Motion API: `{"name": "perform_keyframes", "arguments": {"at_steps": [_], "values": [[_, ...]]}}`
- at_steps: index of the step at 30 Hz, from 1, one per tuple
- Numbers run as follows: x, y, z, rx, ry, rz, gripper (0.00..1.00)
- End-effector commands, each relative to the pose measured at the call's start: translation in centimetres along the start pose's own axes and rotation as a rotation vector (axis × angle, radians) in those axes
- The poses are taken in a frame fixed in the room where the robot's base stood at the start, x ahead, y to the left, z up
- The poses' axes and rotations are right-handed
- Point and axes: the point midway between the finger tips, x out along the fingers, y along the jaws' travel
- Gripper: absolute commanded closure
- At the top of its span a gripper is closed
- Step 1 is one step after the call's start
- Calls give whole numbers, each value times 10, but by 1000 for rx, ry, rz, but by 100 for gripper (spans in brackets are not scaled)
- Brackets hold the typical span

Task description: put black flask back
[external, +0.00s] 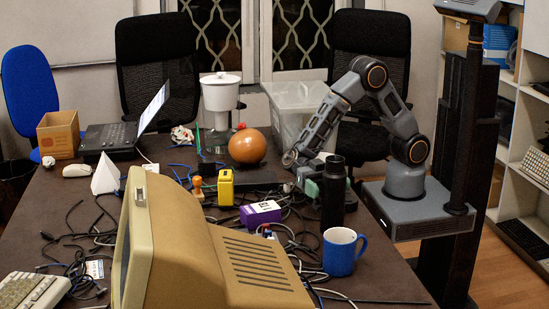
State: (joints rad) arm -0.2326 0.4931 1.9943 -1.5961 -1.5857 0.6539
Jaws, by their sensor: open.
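The black flask (333,196) stands upright on the table near its right side, just behind the blue mug. My gripper (297,165) is at the end of my arm, low over the table, behind and to the left of the flask. It is open and apart from the flask as far as I can see. The fingertips are small here, and clutter partly hides what lies under them.
A blue mug (343,251) stands in front of the flask. A purple box (260,214), a yellow box (226,187) and tangled cables lie to the left. An orange ball (247,146) and a clear bin (297,110) are behind. A beige monitor (205,255) fills the front.

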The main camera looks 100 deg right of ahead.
Motion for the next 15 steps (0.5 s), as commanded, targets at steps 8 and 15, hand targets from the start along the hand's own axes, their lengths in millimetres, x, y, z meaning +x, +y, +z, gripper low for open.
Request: {"name": "perform_keyframes", "arguments": {"at_steps": [8,15], "values": [[-55,1,0,0,-1,3,9],[-83,0,0,-1,0,1,9]]}}
